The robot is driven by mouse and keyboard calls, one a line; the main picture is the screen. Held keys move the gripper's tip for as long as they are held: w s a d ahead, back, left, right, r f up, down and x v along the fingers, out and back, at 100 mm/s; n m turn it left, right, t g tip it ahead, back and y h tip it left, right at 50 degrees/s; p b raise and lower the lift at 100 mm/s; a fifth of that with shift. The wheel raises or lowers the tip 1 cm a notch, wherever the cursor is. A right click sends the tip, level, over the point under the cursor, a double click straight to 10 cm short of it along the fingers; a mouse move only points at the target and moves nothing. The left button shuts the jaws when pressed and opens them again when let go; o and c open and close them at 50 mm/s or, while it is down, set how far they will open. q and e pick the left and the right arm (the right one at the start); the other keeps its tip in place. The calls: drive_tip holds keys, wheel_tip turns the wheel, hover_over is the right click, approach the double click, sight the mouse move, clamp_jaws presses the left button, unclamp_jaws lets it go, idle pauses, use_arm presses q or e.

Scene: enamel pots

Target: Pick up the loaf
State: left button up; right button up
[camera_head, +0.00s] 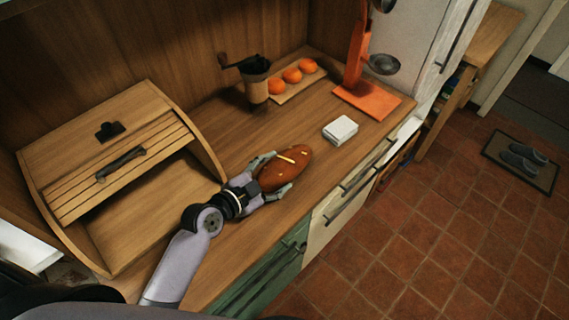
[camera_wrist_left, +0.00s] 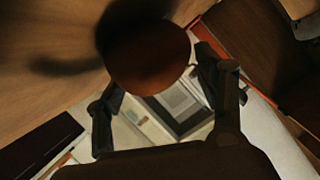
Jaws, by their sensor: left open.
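The loaf (camera_head: 285,168) is a brown oval with pale scores on top. It lies on the wooden counter in the head view. My left gripper (camera_head: 273,176) is open around the loaf's near left end, one finger along each side. I cannot tell whether the fingers touch it. In the left wrist view the two dark fingers of the gripper (camera_wrist_left: 165,108) stand wide apart. A blurred brown rounded shape, seemingly the loaf (camera_wrist_left: 150,62), shows ahead between them. My right gripper is not in view.
An open bread box (camera_head: 125,150) stands left of the gripper. A coffee grinder (camera_head: 256,88), oranges on a board (camera_head: 299,88), an orange stand (camera_head: 366,100) and a white block (camera_head: 340,130) are farther back. The counter's front edge is close to the loaf.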

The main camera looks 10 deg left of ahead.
sight(283, 168)
use_arm(q)
drive_tip(key=x, duration=0.3)
drive_tip(key=shift+w+d+p, duration=0.1)
drive_tip(key=shift+w+p, duration=0.05)
drive_tip(key=shift+p, duration=0.15)
drive_tip(key=shift+c, duration=0.6)
drive_tip(key=c, duration=1)
drive_tip(key=shift+r, duration=0.15)
